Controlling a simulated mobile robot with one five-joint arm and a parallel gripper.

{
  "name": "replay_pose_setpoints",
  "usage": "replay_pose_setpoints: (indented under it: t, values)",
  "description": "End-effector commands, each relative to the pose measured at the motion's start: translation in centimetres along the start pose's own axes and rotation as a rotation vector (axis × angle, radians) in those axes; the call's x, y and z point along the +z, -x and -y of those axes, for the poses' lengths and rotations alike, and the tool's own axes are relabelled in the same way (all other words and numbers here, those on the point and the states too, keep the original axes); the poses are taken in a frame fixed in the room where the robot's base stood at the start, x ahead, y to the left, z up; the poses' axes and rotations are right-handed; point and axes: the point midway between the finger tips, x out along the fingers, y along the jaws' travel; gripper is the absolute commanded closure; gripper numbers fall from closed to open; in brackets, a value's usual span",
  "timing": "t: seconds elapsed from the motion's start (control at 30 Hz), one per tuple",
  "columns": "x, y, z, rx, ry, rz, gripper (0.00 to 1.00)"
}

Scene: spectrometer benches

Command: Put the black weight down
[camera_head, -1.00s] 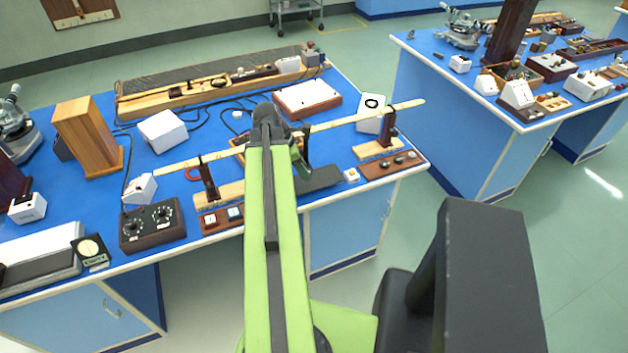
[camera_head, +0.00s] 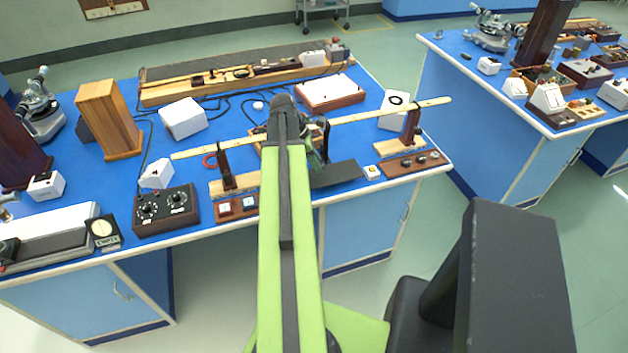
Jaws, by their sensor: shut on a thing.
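My arm reaches over the blue bench (camera_head: 225,120), and my gripper (camera_head: 318,157) is at its far end, low and mostly hidden behind the arm. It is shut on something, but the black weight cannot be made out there. A long wooden beam (camera_head: 385,113) runs crosswise at the gripper, with wooden stands under it on both sides. A flat dark plate (camera_head: 338,174) lies just right of the gripper near the bench's front edge. I cannot tell whether the held thing touches the bench or plate.
A brown tray with round dark pieces (camera_head: 411,164) and a small white block (camera_head: 372,172) lie right of the plate. A black dial box (camera_head: 165,209) and wooden block (camera_head: 108,120) stand left. A white-topped box (camera_head: 330,92) is behind. A second bench (camera_head: 480,120) stands right.

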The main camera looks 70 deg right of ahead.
Motion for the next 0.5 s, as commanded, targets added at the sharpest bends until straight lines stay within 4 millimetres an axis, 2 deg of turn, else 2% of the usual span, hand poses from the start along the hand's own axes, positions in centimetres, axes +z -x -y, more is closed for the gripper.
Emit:
replay_pose_setpoints:
  t: [0.2,0.4,0.5]
  values:
    - [-0.6,-0.3,0.0,0.0,-0.001,0.001,1.0]
    - [-1.9,-3.6,0.0,0.0,0.0,0.0,1.0]
    - [-2.2,-4.1,0.0,0.0,0.0,0.001,1.0]
